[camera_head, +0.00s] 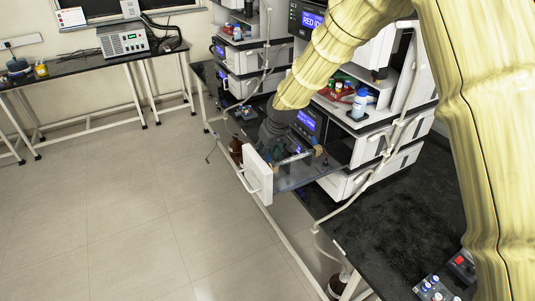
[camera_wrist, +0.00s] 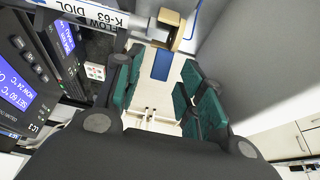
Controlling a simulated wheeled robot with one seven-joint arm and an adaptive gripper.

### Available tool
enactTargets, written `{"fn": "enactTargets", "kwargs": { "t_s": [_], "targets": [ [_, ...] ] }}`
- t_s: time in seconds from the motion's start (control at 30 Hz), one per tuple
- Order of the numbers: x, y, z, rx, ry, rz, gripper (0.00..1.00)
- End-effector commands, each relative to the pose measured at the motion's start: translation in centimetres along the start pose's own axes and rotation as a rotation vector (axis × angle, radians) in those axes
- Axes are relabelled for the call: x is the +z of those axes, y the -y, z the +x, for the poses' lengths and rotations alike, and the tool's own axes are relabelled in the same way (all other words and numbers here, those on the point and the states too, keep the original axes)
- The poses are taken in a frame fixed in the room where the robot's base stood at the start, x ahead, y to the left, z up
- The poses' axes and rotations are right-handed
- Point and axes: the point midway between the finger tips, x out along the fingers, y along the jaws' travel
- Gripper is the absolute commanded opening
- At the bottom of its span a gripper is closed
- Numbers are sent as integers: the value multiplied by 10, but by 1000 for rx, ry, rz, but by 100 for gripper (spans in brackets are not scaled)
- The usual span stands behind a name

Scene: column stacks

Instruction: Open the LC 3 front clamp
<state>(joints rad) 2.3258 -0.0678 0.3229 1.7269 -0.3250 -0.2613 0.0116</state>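In the wrist view, a white column (camera_wrist: 85,14) labelled "FLOW DIOL K-63" runs across the upper left. A tan, bracket-shaped clamp (camera_wrist: 168,28) is at its right end; I cannot tell if it is open or shut. In the head view the column (camera_head: 294,158) lies over the pulled-out drawer (camera_head: 258,176), with a tan piece (camera_head: 319,150) at its right end. My gripper (camera_wrist: 158,82) has its green-padded fingers apart with nothing between them. The clamp is beyond the fingertips, apart from them. In the head view my dark gripper (camera_head: 276,134) is over the drawer and partly hides the column.
The LC 3 unit with its blue screen (camera_wrist: 14,88) stands close on the left in the wrist view. Bottles (camera_head: 360,104) stand on the stack in the head view. A pale tube (camera_head: 385,150) runs down the stack's front. Open floor (camera_head: 130,200) lies to the left.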

Motion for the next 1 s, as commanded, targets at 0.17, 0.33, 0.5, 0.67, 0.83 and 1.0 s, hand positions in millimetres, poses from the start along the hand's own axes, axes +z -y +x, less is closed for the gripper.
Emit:
{"fn": "enactTargets", "kwargs": {
  "t_s": [0.17, 0.33, 0.5, 0.67, 0.83, 1.0],
  "targets": [
    [-1, -1, -30, 1, -3, 0, 39],
    [0, -1, -60, -1, -3, 0, 39],
    [0, -1, -85, -1, -2, 1, 39],
    [1, -1, -100, -1, -1, 1, 39],
    [1, -1, -106, -2, 0, 1, 39],
    [1, -1, -107, -2, 0, 1, 39]
  ]
}}
